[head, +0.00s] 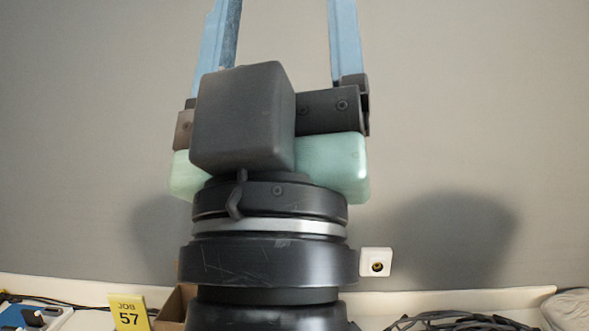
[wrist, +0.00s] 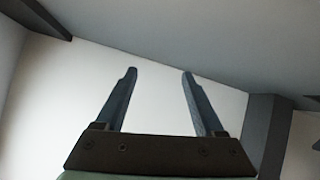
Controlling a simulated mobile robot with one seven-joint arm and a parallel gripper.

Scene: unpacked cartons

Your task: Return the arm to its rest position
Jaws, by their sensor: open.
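My gripper (wrist: 159,72) is open, with its two blue fingers spread apart and nothing between them in the wrist view. In the head view my arm's end stands upright in the middle of the picture, in front of a plain grey wall. The finger bases (head: 282,45) show there, but the fingertips are cut off by the top edge. The wrist view looks up past the fingers at a pale wall and a grey ceiling. No object touches the gripper.
A dark grey post (wrist: 265,135) stands right of the fingers in the wrist view.

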